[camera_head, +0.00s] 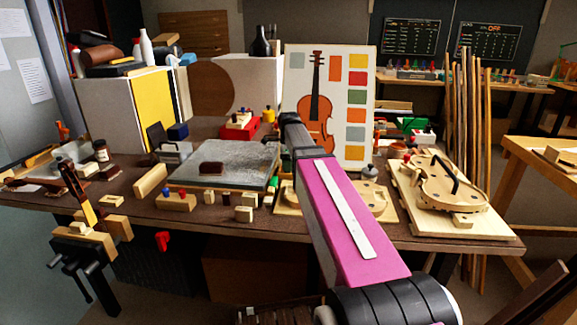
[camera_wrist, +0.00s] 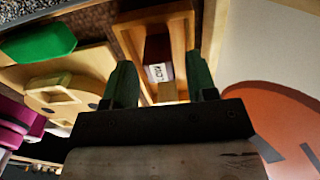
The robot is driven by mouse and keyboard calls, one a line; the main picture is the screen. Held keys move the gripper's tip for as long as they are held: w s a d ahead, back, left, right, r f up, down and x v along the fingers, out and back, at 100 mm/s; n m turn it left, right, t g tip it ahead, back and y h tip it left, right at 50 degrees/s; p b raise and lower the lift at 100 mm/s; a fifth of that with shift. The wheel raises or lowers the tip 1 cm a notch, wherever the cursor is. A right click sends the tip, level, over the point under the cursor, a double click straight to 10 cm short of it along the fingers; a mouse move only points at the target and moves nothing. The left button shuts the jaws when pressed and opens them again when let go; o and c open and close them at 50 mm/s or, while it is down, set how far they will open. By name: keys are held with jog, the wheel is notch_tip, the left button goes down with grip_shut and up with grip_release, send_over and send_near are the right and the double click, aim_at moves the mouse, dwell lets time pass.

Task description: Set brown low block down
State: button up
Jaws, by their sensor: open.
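In the wrist view, my gripper (camera_wrist: 161,84) is open, with one dark green finger on each side. A dark reddish-brown block (camera_wrist: 158,48) with a small white label lies ahead of the fingertips, inside a light wooden open box (camera_wrist: 124,36). The fingers do not appear to grip it. In the head view my arm hides the gripper and this box. A low dark brown block (camera_head: 211,168) rests on the grey slab (camera_head: 240,160) on the bench. I cannot tell which of the two is the brown low block.
A violin picture board (camera_head: 365,95) stands behind my arm. A violin body in a wooden form (camera_head: 450,185) lies at the right. Several small wooden blocks sit along the bench's front edge. A green piece (camera_wrist: 38,44) is at the wrist view's left.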

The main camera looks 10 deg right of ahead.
notch_tip(320, 180, up, 12)
jog(key=shift+f, duration=0.2)
